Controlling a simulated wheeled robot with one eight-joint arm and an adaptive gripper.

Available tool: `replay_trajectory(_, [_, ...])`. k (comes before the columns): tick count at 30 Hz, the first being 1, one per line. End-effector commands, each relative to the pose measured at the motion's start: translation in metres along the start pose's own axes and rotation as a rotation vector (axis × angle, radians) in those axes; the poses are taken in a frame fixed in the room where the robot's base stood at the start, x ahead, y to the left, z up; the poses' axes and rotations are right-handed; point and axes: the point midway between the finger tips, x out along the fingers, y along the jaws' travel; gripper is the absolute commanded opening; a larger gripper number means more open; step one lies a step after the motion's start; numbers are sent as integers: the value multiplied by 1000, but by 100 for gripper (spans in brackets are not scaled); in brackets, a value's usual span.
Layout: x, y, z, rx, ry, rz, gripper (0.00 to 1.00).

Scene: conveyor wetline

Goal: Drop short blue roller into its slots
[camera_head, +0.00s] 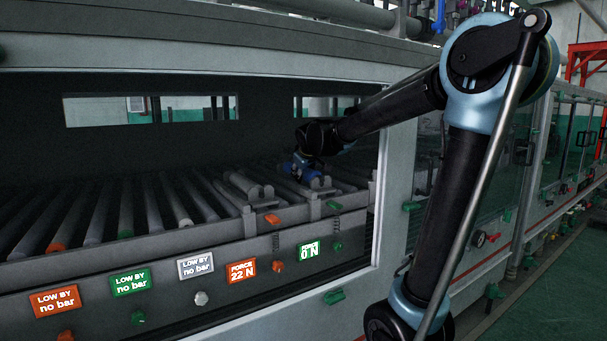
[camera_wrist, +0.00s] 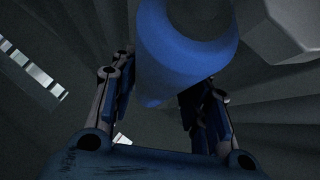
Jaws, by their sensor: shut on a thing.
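The short blue roller (camera_wrist: 185,50) fills the upper middle of the wrist view, its round end towards the camera. My gripper (camera_wrist: 164,92) has one finger on each side of it and is shut on it. In the head view my gripper (camera_head: 304,168) is inside the open machine bay, over the right part of the roller bed. A small piece of blue (camera_head: 289,167) shows there beside the dark wrist. Notched grey supports (camera_head: 318,184) stand just in front of it. I cannot tell whether the roller touches its slots, as the gripper hides them.
Several grey rollers (camera_head: 152,205) fill the bed to the left. The white frame post (camera_head: 396,190) and top edge of the opening surround my arm.

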Motion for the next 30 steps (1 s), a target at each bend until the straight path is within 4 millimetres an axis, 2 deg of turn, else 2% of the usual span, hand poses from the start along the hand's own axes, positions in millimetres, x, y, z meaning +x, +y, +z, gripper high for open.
replay_trajectory(24, [10, -8, 10, 0, 0, 0, 11])
replay_trajectory(25, [10, -7, 10, 0, 0, 0, 49])
replay_trajectory(27, [10, -7, 10, 0, 0, 0, 65])
replay_trajectory(30, [10, -7, 10, 0, 0, 0, 66])
